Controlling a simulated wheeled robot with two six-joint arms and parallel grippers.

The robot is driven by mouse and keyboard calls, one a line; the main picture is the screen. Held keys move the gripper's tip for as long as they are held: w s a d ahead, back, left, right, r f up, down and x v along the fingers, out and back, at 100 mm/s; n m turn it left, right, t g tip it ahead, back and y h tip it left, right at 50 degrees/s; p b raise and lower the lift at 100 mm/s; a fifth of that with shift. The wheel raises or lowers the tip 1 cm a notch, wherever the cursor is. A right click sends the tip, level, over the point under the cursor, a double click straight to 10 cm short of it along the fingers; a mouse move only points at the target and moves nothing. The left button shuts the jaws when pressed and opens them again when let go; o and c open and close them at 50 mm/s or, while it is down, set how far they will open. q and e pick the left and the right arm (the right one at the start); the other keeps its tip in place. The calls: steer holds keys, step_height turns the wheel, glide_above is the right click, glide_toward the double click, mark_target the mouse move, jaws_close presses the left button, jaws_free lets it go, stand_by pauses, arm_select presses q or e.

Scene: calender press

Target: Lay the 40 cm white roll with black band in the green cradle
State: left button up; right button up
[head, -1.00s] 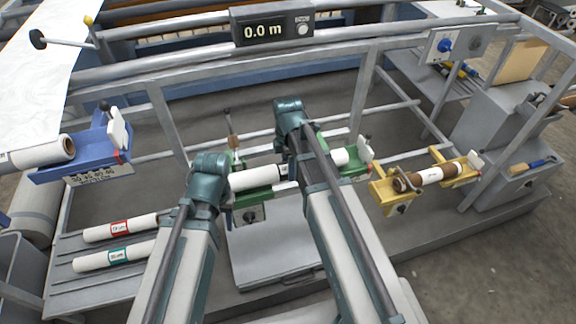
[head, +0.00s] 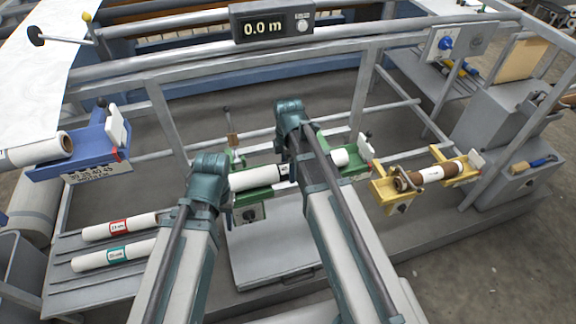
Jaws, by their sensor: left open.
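The white roll (head: 257,178) lies along the green cradle (head: 247,200). Its black band (head: 284,171) shows partly beside my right arm. Its right end (head: 340,157) shows at the cradle's right support (head: 356,165). My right arm hides the roll's middle, so I cannot tell whether it is fully seated. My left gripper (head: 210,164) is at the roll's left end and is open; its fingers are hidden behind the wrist. My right gripper (head: 289,107) is above and beyond the roll's middle; its fingers cannot be made out.
A blue cradle (head: 80,165) with a white roll is at left. Rolls with a red label (head: 120,227) and a green label (head: 115,255) lie on a rack. A display (head: 272,27) is above.

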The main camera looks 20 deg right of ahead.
steer(key=shift+o, duration=0.2)
step_height(320, 180, up, 14)
steer(key=p, duration=1.4)
steer(key=shift+f, duration=0.1)
steer(key=shift+a, duration=0.1)
steer(key=s+a+m+h, duration=0.1)
steer(key=s+a+m, duration=0.9)
steer(key=s+m, duration=0.4)
steer(key=shift+s+a+m, duration=0.15)
steer(key=shift+m, duration=0.15)
